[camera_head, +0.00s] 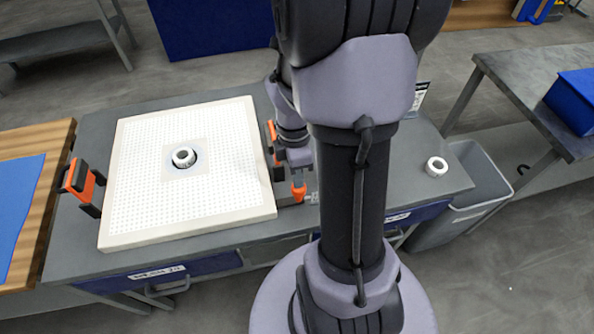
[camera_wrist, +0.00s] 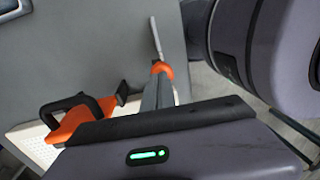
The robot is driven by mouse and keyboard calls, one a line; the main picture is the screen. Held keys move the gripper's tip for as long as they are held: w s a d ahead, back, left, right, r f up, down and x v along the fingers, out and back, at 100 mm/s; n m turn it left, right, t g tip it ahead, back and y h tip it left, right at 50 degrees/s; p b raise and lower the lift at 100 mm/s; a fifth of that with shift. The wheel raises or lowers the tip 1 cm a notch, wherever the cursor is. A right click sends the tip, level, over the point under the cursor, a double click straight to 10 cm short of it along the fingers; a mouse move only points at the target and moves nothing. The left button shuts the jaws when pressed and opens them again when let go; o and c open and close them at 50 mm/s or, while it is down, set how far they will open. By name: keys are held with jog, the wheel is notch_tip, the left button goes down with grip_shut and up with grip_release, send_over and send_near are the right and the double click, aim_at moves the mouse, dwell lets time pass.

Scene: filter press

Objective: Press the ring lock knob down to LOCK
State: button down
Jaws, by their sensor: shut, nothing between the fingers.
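A small orange knob-like piece (camera_head: 298,191) stands beside the right edge of the white press plate (camera_head: 235,214), near grey metal fittings. I take it for the ring lock knob; no LOCK marking is readable. My gripper (camera_head: 300,160) is close above it, partly hidden behind my arm in the head view. In the wrist view an orange piece (camera_wrist: 162,68) shows past my gripper's housing, at the end of a grey bar.
An orange and black clamp (camera_head: 80,184) sits at the plate's left edge; another orange clamp part (camera_head: 272,130) is at its right. A white round piece (camera_head: 436,167) lies on the right tabletop, near a grey bin (camera_head: 482,178).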

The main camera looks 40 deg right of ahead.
jog(key=shift+f, duration=0.1)
notch_tip(320, 180, down, 2)
jog(key=shift+f+b, duration=0.25)
jog(key=shift+b, duration=0.3)
jog(key=shift+s+a, duration=0.1)
jog(key=shift+s, duration=0.05)
jog(key=shift+r, duration=0.2)
notch_tip(320, 180, up, 14)
jog(key=w+p, duration=0.2)
jog(key=p, duration=0.7)
jog(key=shift+d, duration=0.35)
